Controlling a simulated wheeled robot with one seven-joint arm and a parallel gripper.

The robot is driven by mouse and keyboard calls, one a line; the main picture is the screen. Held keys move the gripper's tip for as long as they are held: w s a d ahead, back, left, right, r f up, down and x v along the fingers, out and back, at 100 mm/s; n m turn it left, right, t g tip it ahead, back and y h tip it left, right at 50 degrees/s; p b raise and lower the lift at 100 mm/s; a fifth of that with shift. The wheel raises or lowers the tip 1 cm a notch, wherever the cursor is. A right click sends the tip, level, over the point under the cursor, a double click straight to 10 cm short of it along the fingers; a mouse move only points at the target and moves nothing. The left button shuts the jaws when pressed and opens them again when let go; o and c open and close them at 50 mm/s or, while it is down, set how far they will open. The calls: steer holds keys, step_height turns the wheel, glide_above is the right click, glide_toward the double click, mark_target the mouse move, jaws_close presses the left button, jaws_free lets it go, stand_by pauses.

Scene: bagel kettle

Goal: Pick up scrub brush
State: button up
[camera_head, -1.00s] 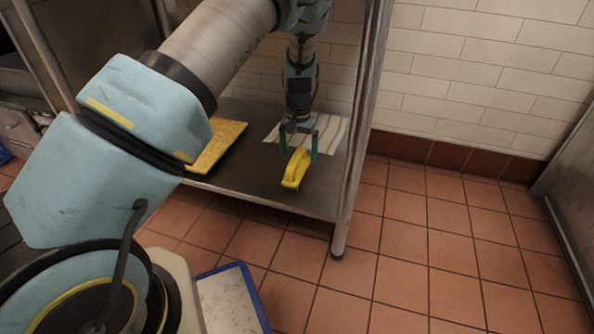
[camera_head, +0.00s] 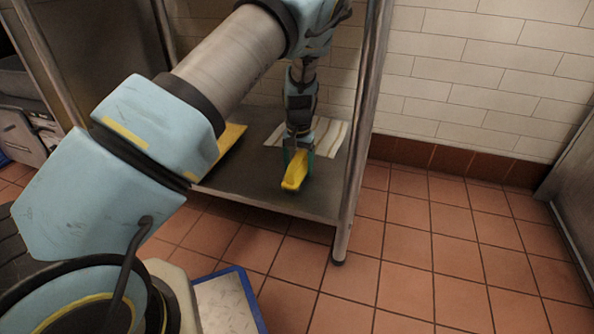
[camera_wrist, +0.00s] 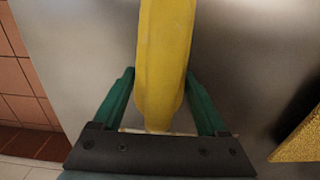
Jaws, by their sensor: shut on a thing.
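The yellow scrub brush (camera_head: 294,171) is at the front part of the metal lower shelf (camera_head: 262,190) in the head view. It runs up the middle of the wrist view (camera_wrist: 164,60). My gripper (camera_head: 297,158) points down over the brush from above. Its green fingers stand on either side of the yellow body in the wrist view (camera_wrist: 161,95) and are shut on it. The brush's underside is hidden, so I cannot tell if it still touches the shelf.
A striped cloth (camera_head: 328,138) lies behind my gripper. A yellow sponge-like slab (camera_head: 228,142) lies to the left, partly behind my arm. A shelf post (camera_head: 358,150) stands close on the right. A blue-edged tray (camera_head: 228,300) is on the tiled floor.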

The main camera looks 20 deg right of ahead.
steer(key=c, duration=0.7)
step_height(320, 180, up, 10)
steer(key=p, duration=0.4)
steer(key=shift+p, duration=0.35)
